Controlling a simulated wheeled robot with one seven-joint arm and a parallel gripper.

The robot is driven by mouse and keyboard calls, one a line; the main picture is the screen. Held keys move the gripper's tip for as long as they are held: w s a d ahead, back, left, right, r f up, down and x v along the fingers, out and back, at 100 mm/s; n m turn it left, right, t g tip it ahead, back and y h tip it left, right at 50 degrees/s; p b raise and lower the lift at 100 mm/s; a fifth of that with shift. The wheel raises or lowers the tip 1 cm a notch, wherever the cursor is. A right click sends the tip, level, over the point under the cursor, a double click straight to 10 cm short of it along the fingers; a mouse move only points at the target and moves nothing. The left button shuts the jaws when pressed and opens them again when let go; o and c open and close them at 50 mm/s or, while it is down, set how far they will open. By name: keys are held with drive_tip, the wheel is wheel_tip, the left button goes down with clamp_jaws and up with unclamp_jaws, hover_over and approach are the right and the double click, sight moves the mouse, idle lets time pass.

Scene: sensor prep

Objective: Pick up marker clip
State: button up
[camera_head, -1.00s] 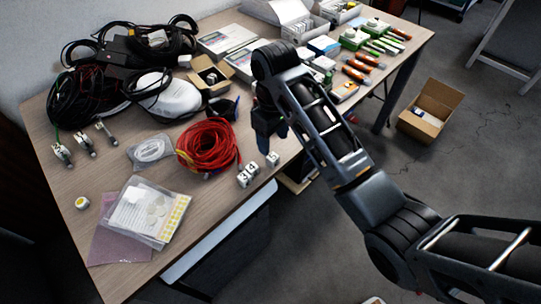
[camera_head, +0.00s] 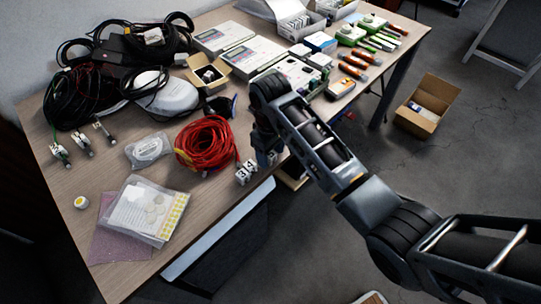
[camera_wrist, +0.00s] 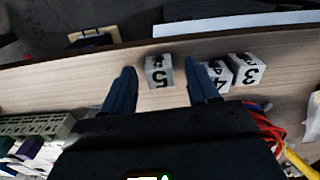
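Small white blocks with black numbers, which look like the marker clips, stand near the table's front edge. The block marked 5 (camera_wrist: 159,74) is between the fingers of my gripper (camera_wrist: 161,68) in the wrist view, with visible space on both sides. Blocks marked 4 (camera_wrist: 214,82) and 3 (camera_wrist: 246,69) stand just right of the right finger, which partly covers the 4. In the head view, blocks 3 and 4 (camera_head: 245,173) are beside my gripper (camera_head: 267,152), which mostly hides block 5. My gripper is open and points down.
A red cable coil (camera_head: 205,143) lies close to the left of the blocks. A green-edged circuit board (camera_head: 310,76) and boxes are behind my arm. The wooden table (camera_head: 60,235) ends just in front of the blocks. An open carton (camera_head: 427,107) is on the floor.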

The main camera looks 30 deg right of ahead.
drive_tip(key=c, duration=1)
drive_tip(key=shift+r, duration=0.1)
